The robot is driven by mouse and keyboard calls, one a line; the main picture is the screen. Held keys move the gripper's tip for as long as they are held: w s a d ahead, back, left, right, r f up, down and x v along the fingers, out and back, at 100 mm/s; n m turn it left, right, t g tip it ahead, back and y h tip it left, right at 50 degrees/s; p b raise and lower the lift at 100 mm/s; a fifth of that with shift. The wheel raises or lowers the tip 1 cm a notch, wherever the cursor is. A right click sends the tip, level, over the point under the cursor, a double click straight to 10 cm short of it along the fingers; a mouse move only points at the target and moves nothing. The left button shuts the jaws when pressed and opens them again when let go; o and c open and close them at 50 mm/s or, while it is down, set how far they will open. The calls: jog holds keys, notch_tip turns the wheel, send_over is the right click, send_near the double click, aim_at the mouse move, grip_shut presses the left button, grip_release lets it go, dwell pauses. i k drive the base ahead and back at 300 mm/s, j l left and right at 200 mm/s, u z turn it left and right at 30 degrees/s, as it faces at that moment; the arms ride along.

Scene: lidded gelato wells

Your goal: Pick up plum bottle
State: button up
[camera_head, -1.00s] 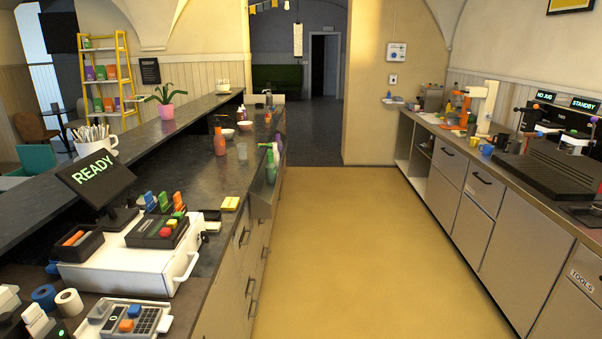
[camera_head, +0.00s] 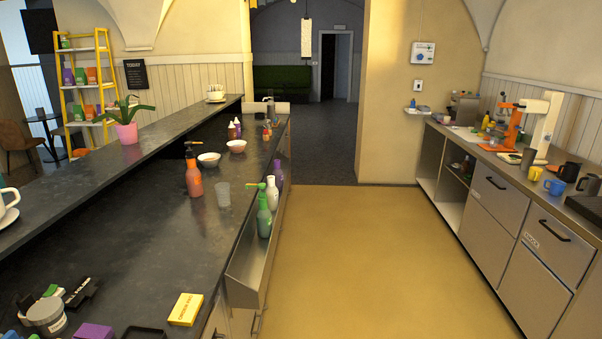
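A purple bottle (camera_head: 279,173), which looks like the plum bottle, stands upright at the far end of a row in the metal rail (camera_head: 247,275) on the counter's aisle side. A white bottle (camera_head: 272,193) is just in front of it and partly hides it. A green bottle (camera_head: 264,217) stands nearer still. The purple bottle's lower part is hidden. My gripper is not in view.
An orange pump bottle (camera_head: 193,176), a clear cup (camera_head: 223,194) and white bowls (camera_head: 208,159) stand on the dark counter (camera_head: 140,235). A yellow box (camera_head: 185,309) lies near its edge. The aisle floor (camera_head: 370,250) is clear, with cabinets (camera_head: 495,205) on the right.

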aim_at(277, 171)
jog(key=i+u, duration=0.45)
jog(key=i, duration=1.15)
jog(key=i+u, duration=0.15)
jog(key=u, duration=0.2)
jog(key=i+l+u, duration=0.1)
jog(key=u, duration=0.25)
jog(key=i+l+u, duration=0.1)
jog(key=u, duration=0.25)
jog(key=i+l+u, duration=0.1)
jog(key=i+l, duration=0.15)
jog(key=i+l+u, duration=0.1)
jog(key=l, duration=0.3)
jog(key=i+l, duration=0.35)
jog(key=i+l+u, duration=0.15)
jog(key=l, duration=0.2)
jog(key=i+l+u, duration=0.1)
jog(key=i+l, duration=0.15)
jog(key=i+l+u, duration=0.1)
jog(key=l, duration=0.4)
jog(key=i, duration=0.1)
